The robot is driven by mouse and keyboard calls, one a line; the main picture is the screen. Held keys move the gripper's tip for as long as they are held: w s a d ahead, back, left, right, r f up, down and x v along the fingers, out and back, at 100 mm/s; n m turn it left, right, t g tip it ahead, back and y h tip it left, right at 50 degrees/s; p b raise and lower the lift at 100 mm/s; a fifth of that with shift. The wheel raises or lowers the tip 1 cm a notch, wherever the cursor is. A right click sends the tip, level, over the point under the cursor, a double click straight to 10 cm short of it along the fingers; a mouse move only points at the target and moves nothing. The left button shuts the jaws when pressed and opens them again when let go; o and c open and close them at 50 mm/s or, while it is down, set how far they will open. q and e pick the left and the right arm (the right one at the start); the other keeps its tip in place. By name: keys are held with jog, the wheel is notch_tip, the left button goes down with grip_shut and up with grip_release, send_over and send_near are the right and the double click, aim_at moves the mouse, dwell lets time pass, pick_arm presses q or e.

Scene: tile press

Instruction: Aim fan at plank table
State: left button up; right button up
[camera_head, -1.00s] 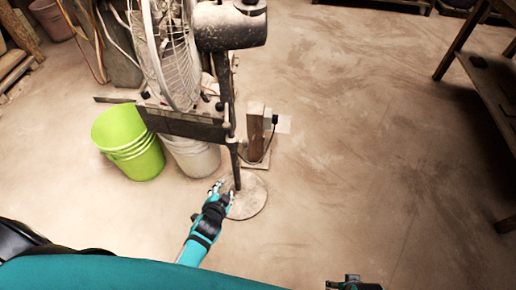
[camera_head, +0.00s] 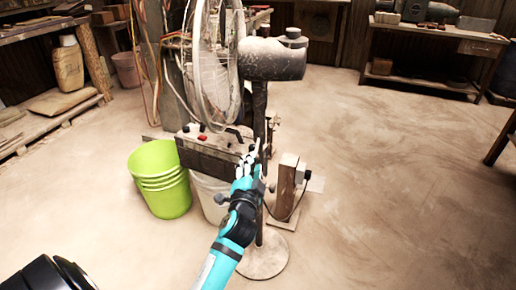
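The fan stands in the middle of the view, with a dusty dark motor housing (camera_head: 272,60), a wire cage (camera_head: 216,65) facing left, and a round base (camera_head: 262,258) on the floor. Its pole (camera_head: 260,115) is upright. A wooden table (camera_head: 506,132) is cut off at the right edge. I cannot tell which table is the plank table.
Green buckets (camera_head: 160,180) and a white bucket (camera_head: 211,197) stand left of the pole. A wooden post (camera_head: 286,182) with a cable stands just right of it. A workbench (camera_head: 436,36) stands at the back right. The floor at right is clear.

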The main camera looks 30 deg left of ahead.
aim_at(257, 147)
pick_arm(q)
jog(key=b+x, duration=0.1)
jog(key=x, duration=0.6)
jog(key=shift+a, duration=0.1)
jog(key=shift+w+a, duration=0.2)
jog(key=shift+w, duration=0.3)
jog(key=shift+w+a, duration=0.3)
jog(key=shift+w, duration=0.3)
pick_arm(e)
jog(key=shift+w+a+f+t, duration=0.15)
jog(key=shift+w+f+t, duration=0.1)
jog(key=shift+w, duration=0.3)
jog(key=shift+w+a+f+t, duration=0.15)
jog(key=shift+w+t, duration=0.1)
jog(key=shift+w, duration=0.25)
pick_arm(q)
jog(key=shift+c, duration=0.3)
grip_shut()
